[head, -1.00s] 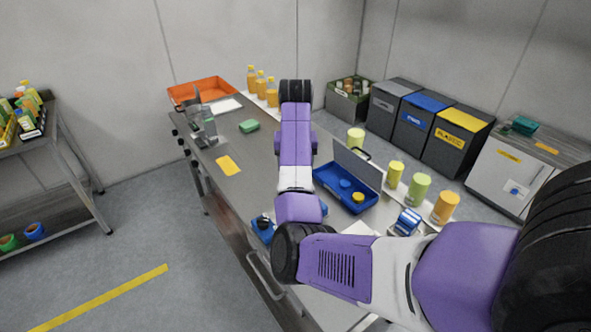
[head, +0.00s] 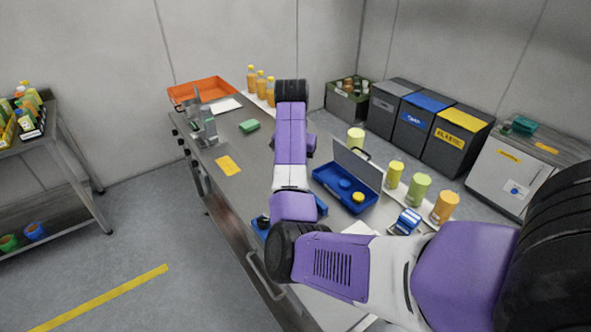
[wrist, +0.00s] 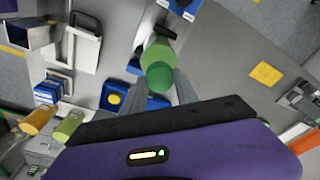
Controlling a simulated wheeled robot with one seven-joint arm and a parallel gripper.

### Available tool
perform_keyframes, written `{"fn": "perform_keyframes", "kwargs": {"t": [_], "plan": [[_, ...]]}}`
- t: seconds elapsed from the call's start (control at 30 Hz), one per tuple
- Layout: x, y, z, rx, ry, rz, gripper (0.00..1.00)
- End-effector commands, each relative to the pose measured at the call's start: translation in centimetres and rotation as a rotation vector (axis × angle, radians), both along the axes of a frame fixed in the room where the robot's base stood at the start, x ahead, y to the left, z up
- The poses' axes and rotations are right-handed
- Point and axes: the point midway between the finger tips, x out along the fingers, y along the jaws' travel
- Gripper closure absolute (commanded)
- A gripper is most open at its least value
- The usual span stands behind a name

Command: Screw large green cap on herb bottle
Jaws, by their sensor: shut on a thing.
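In the wrist view, my gripper (wrist: 158,84) points down with its two grey fingers on either side of the large green cap (wrist: 158,76) and is shut on it. Directly beyond the cap is the herb bottle (wrist: 160,48), light green, its body partly covered by the cap. The cap overlaps the bottle's top in this view; I cannot tell whether it is seated or how far it is threaded. In the head view, my own arm hides the gripper, cap and bottle.
A blue tray (head: 330,184) with a yellow cap (head: 358,197) lies on the table. Yellow, green and orange jars (head: 419,189) line the table's right side.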

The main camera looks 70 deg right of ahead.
Motion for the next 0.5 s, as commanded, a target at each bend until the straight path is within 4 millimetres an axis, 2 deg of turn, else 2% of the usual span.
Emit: {"fn": "perform_keyframes", "kwargs": {"t": [0.2,0.4,0.5], "plan": [[0.08,-0.01,0.01,0.0,-0.001,-0.265,1.0],[0.04,-0.02,-0.01,0.0,-0.001,-0.361,1.0],[0.09,-0.02,0.03,0.0,-0.001,-0.466,1.0]]}}
